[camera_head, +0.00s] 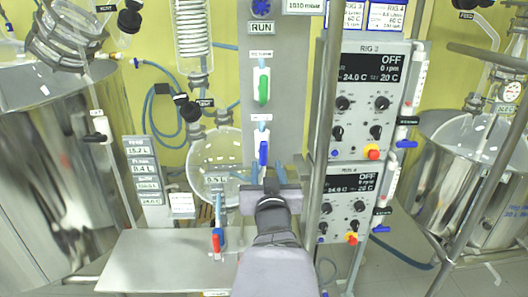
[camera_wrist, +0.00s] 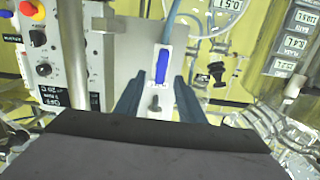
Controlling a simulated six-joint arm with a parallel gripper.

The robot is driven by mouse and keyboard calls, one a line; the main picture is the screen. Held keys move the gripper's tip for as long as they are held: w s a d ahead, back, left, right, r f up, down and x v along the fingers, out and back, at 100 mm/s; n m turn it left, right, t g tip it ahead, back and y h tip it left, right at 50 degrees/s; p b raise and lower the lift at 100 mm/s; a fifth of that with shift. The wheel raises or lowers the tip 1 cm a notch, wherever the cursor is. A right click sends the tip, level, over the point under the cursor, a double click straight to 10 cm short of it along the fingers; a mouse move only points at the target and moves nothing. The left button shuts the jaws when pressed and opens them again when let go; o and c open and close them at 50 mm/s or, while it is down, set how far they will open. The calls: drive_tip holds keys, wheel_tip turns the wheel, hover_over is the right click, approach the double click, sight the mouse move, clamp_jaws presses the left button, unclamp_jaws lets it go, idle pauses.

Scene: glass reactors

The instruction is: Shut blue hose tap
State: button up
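The tap with the blue handle (camera_head: 263,153) sits on a white plate on the grey upright panel, below a green-handled tap. Its handle stands upright, in line with the plate. It also shows in the wrist view (camera_wrist: 161,66), just beyond the fingertips. My gripper (camera_head: 268,173) is open and empty, just below the blue handle in the head view. Its two dark blue fingers (camera_wrist: 158,88) are spread to either side of the handle's line and do not visibly touch it. The label above the tap is too small to read.
The green-handled tap (camera_head: 263,86) is above. A round glass vessel (camera_head: 215,160) stands close on the left. A metal post (camera_head: 320,140) and control boxes (camera_head: 366,100) stand on the right.

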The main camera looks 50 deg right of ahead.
sight(264, 149)
drive_tip(key=shift+w+r, duration=0.1)
drive_tip(key=shift+r, duration=0.6)
drive_tip(key=shift+w, duration=0.1)
drive_tip(key=p+x, duration=0.2)
drive_tip(key=shift+w+d+r+p, duration=0.1)
drive_tip(key=shift+d+p, duration=0.05)
drive_tip(key=shift+p, duration=0.15)
drive_tip(key=shift+p+x, duration=0.6)
drive_tip(key=shift+x, duration=1.8)
drive_tip(key=shift+c, duration=0.6)
clamp_jaws()
